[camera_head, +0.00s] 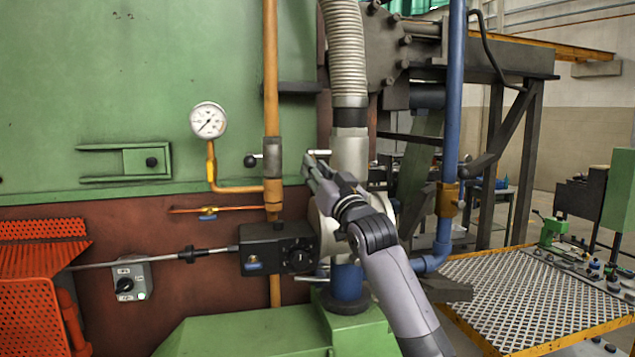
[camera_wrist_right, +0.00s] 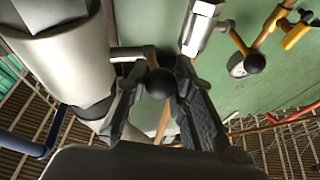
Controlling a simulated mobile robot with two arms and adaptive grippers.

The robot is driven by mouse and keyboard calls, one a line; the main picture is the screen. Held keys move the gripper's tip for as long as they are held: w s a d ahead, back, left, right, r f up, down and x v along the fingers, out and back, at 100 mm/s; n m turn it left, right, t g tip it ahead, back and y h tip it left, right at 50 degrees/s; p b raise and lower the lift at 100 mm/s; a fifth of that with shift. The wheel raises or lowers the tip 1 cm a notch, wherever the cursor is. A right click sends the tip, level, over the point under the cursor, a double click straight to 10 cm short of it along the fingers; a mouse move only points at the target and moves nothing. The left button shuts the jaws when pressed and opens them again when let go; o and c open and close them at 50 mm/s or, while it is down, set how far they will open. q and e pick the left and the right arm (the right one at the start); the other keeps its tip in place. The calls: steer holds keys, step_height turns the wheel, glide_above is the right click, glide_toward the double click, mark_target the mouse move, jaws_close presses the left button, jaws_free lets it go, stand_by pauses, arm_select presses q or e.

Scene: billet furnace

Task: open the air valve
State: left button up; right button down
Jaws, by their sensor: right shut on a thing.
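The air valve's lever ends in a black ball knob (camera_wrist_right: 157,82), seen in the right wrist view beside the thick pale air pipe (camera_wrist_right: 55,65). My right gripper (camera_wrist_right: 160,90) has its two fingers on either side of this knob and is shut on it. In the head view my right gripper (camera_head: 314,164) reaches up in front of the pale air pipe (camera_head: 350,152), below the ribbed hose (camera_head: 344,50). The gripper hides most of the lever there; a short light bar (camera_head: 318,152) shows just above the fingertips. My left gripper is not in view.
Left of my gripper stands the orange pipe (camera_head: 271,70) with a silver valve body (camera_head: 272,156) and its own black-knobbed lever (camera_head: 251,161). A pressure gauge (camera_head: 208,120) and a black control box (camera_head: 279,248) are nearby. A blue pipe (camera_head: 453,100) rises at the right.

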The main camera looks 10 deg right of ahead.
steer(key=shift+w+f+n+t+y+b, duration=0.3)
steer(key=shift+f+n+t+y+b, duration=0.1)
steer(key=shift+f+t+b, duration=0.5)
steer(key=shift+w+r+y+b, duration=0.1)
steer(key=shift+y+b, duration=0.2)
steer(key=shift+b, duration=0.25)
steer(key=shift+t, duration=0.3)
steer(key=c, duration=1.3)
jaws_free()
steer(key=shift+c, duration=0.2)
steer(key=shift+s+f, duration=0.3)
steer(key=v, duration=1.1)
